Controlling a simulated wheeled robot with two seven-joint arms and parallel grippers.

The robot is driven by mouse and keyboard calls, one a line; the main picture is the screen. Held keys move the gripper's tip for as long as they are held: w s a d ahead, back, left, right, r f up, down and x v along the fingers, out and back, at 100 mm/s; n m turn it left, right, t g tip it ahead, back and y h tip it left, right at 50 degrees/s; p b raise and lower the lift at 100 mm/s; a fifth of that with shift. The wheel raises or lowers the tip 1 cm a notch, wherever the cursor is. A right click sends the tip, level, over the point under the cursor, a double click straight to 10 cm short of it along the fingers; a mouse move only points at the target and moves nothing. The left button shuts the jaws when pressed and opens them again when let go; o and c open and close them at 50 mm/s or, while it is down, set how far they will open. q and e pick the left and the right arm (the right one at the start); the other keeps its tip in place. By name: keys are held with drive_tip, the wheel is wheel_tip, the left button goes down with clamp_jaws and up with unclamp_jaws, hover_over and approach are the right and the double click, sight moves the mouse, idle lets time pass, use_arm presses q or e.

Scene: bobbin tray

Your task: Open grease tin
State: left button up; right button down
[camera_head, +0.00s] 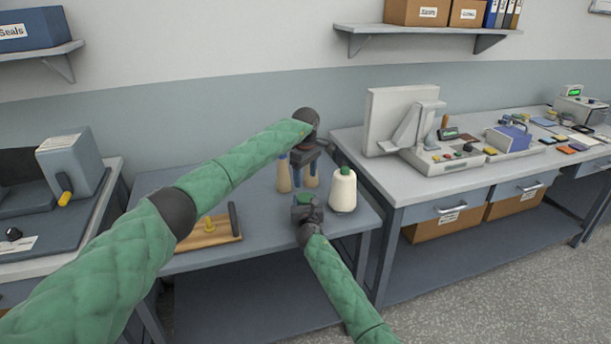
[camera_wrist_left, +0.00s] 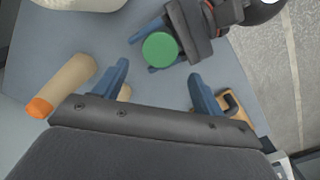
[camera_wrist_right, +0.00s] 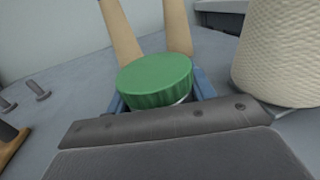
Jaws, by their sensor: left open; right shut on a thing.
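The grease tin's round green lid (camera_wrist_right: 156,78) faces up in the right wrist view, with a thin pale edge of the tin under it. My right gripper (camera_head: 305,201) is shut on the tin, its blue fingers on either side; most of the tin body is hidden. The green lid also shows in the left wrist view (camera_wrist_left: 160,49). My left gripper (camera_wrist_left: 160,85) is open and empty, pointing down over the table, with the lid beyond its fingertips and not between them. In the head view the left gripper (camera_head: 302,163) is behind and above the right one.
A cream thread cone (camera_head: 343,192) with a green top stands just right of the tin. Tan tapered bobbins (camera_head: 284,178) stand behind it; one with an orange end (camera_wrist_left: 66,84) shows in the left wrist view. A wooden board (camera_head: 205,237) with a dark handle lies left on the grey table (camera_head: 270,236).

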sight(306, 197)
use_arm(q)
drive_tip(key=shift+f+m, duration=0.1)
drive_tip(key=shift+m, duration=1.1)
drive_tip(key=shift+f, duration=3.9)
drive_tip(key=shift+c, duration=0.4)
drive_tip(key=c, duration=0.7)
drive_tip(key=o, duration=1.1)
drive_tip(key=shift+c, duration=0.2)
